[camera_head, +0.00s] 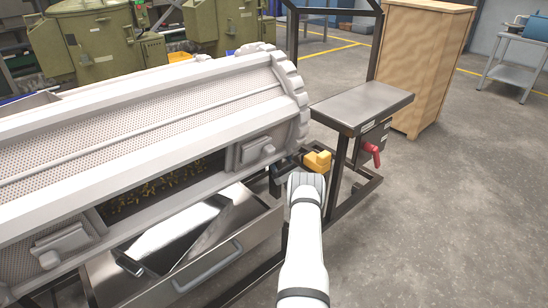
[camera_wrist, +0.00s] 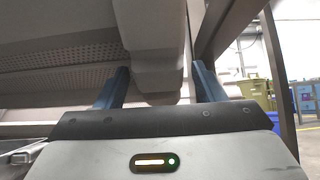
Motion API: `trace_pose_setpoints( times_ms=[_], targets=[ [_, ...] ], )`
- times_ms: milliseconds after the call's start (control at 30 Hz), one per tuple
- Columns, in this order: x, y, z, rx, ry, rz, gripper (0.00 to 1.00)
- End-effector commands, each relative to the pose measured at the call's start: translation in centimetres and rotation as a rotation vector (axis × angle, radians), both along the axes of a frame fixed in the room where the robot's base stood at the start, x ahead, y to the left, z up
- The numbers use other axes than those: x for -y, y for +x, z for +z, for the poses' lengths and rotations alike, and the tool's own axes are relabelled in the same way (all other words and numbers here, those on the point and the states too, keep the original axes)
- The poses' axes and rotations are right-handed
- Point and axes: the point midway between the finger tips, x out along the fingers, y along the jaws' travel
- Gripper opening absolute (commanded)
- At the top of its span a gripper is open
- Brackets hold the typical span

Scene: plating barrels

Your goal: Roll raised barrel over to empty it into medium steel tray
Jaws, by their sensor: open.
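The raised barrel (camera_head: 150,110) is large, off-white and perforated, with a toothed ring (camera_head: 292,90) at its right end. It lies across the left of the head view. A dark opening low on its near side shows small brass-coloured parts (camera_head: 155,188) inside. A steel tray (camera_head: 215,262) with a bar handle sits below it; its inside is partly hidden by the barrel. In the wrist view my gripper (camera_wrist: 155,88) is open, its two blue fingers apart, with a pale part of the barrel (camera_wrist: 155,50) showing between or behind them. I cannot tell whether they touch it.
A yellow block (camera_head: 318,162) sits just beyond my wrist. A steel shelf (camera_head: 362,105) on a dark frame, with a red knob (camera_head: 372,150) below it, stands right of the barrel. A wooden cabinet (camera_head: 425,70) stands behind.

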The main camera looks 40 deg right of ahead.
Motion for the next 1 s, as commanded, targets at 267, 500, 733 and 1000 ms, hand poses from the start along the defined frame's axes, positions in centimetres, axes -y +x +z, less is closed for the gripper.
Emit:
trace_pose_setpoints(
  times_ms=[267,500,733,1000],
  targets=[
    [-0.15,0.85,0.79,-0.001,0.001,0.001,0.63],
    [-0.19,0.86,0.77,-0.001,0.001,0.001,0.54],
    [-0.22,0.87,0.76,-0.001,0.001,0.003,0.35],
    [-0.26,0.89,0.75,-0.002,0.001,0.003,0.13]
  ],
)
